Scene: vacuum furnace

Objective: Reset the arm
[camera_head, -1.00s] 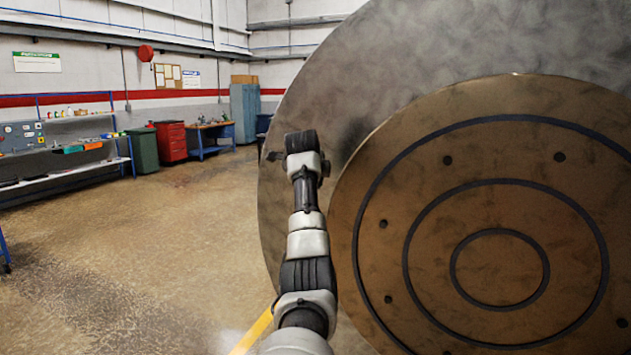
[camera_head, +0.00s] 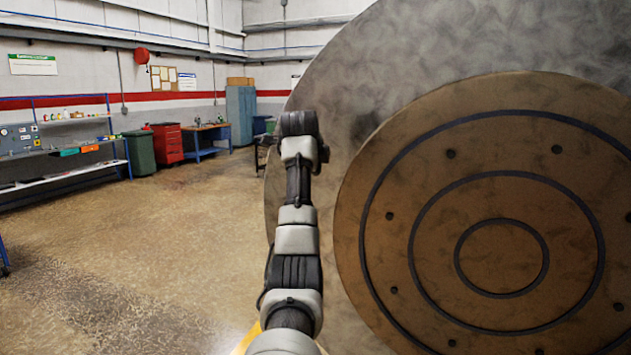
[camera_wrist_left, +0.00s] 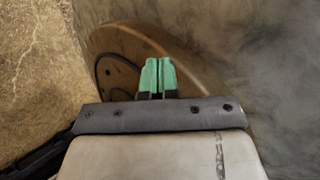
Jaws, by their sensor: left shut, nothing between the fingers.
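My left arm (camera_head: 296,240) rises from the bottom middle of the head view, in front of the large round grey furnace disc (camera_head: 345,90). In the left wrist view my left gripper (camera_wrist_left: 157,62) has green fingertips pressed together with nothing between them. Behind the fingertips is a brown round plate (camera_wrist_left: 125,40), and they look apart from it, though the distance is hard to judge. In the head view this brown plate (camera_head: 400,190) has dark rings and small holes. The left fingers are not clear in the head view. My right gripper is not in view.
Open floor (camera_head: 150,240) lies to the left. Along the far wall are a shelf (camera_head: 60,160), a green bin (camera_head: 140,153), a red cabinet (camera_head: 166,143), a workbench (camera_head: 207,138) and a blue locker (camera_head: 240,115). The furnace disc fills the right side.

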